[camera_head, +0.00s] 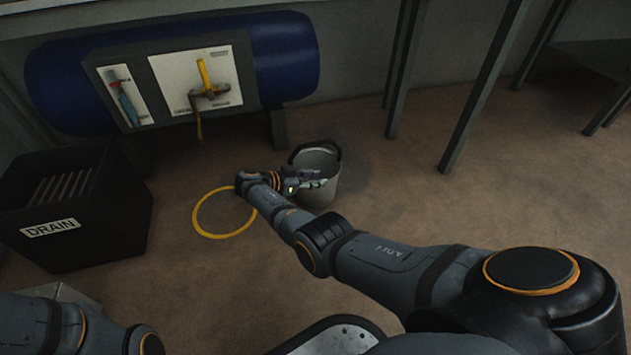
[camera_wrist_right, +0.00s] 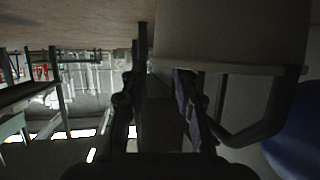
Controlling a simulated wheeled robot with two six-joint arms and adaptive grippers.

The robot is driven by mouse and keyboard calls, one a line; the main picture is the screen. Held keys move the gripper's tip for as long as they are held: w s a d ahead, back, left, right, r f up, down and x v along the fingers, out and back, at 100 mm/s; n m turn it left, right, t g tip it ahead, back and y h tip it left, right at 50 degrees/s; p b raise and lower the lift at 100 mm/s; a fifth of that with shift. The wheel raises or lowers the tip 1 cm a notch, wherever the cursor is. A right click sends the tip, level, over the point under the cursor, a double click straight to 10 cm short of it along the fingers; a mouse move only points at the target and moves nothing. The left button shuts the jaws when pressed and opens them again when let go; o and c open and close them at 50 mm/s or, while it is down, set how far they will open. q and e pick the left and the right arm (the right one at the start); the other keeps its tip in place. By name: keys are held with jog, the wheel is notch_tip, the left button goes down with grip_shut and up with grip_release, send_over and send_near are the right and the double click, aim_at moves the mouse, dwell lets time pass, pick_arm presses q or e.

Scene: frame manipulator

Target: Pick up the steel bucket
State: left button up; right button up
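The steel bucket (camera_head: 319,186) stands upright on the brown floor, its dark handle resting at the rim. My right gripper (camera_head: 310,179) is at the bucket's left side, near the rim, and covers part of it. In the right wrist view, the bucket (camera_wrist_right: 232,35) fills the upper right, appearing upside down with its rim and handle below. There my right gripper (camera_wrist_right: 157,88) shows two fingers apart, with one overlapping the rim area. I cannot tell whether it touches the bucket. My left gripper is out of view.
A yellow ring (camera_head: 224,236) marks the floor left of the bucket. A black drain bin (camera_head: 112,225) stands further left. A blue tank (camera_head: 287,60) with a valve panel (camera_head: 160,82) is behind. Dark table legs (camera_head: 484,88) rise at right; floor there is clear.

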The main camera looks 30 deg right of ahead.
aim_at(328, 178)
jog(key=b+x, duration=0.1)
jog(key=x, duration=0.1)
jog(key=b+x, duration=0.1)
jog(key=x, duration=0.1)
jog(key=shift+d+f, duration=0.15)
jog(key=shift+f, duration=0.35)
jog(key=shift+d, duration=0.35)
grip_shut()
jog(key=shift+r, duration=0.1)
